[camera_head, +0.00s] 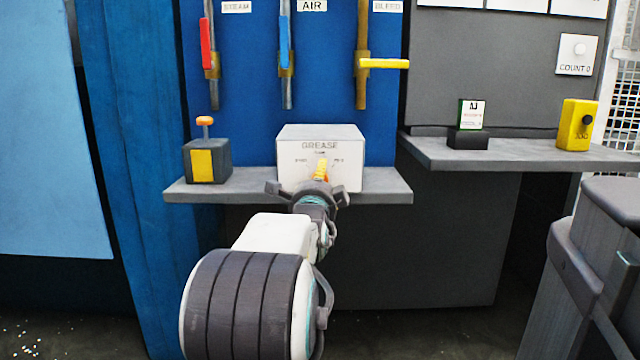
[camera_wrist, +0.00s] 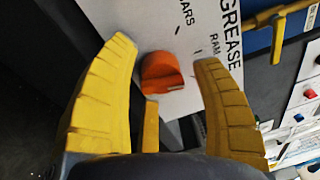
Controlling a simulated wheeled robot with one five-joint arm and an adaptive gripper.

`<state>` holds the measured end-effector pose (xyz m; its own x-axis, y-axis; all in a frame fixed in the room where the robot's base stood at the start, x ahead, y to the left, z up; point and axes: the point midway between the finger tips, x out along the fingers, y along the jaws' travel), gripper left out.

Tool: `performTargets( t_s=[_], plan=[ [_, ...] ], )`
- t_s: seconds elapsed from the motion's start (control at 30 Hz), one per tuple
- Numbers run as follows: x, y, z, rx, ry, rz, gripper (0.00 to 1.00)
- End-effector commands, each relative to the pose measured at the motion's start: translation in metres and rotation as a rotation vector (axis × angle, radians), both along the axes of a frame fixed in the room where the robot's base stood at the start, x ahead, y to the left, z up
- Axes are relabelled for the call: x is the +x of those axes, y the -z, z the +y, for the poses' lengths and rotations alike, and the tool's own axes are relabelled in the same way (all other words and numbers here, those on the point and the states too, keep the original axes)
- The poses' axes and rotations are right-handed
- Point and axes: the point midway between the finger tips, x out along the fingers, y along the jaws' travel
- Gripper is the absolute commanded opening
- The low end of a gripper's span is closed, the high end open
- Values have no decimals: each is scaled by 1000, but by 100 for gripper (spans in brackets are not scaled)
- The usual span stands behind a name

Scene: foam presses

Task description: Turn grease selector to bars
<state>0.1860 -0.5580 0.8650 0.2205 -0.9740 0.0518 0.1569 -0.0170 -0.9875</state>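The grease selector box (camera_head: 300,178) is pale grey, marked GREASE, and stands on the shelf under the blue panel. Its orange knob (camera_wrist: 162,75) shows in the wrist view, on the white face (camera_wrist: 190,45) with RAM and a partly cut-off word ending in ARS. Which mark the knob points at is hard to tell. My gripper (camera_wrist: 165,55) has its yellow fingers spread, one on each side of the knob, with gaps visible between fingers and knob. In the head view my gripper (camera_head: 321,170) is in front of the box and hides most of the knob.
A dark box with an orange button (camera_head: 205,121) stands left on the shelf (camera_head: 245,188). Red (camera_head: 206,45), blue (camera_head: 284,40) and yellow (camera_head: 385,64) valve handles are above. A yellow box (camera_head: 577,125) and a small card stand (camera_head: 468,138) are on the right shelf.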

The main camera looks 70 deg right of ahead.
Motion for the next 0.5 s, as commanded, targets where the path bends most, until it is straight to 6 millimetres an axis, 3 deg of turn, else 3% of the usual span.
performTargets(
  t_s=[0.33,0.5],
  plan=[
    [-1,-1,3,-2,0,0,61],
    [-4,0,19,-1,0,0,61]
  ],
)
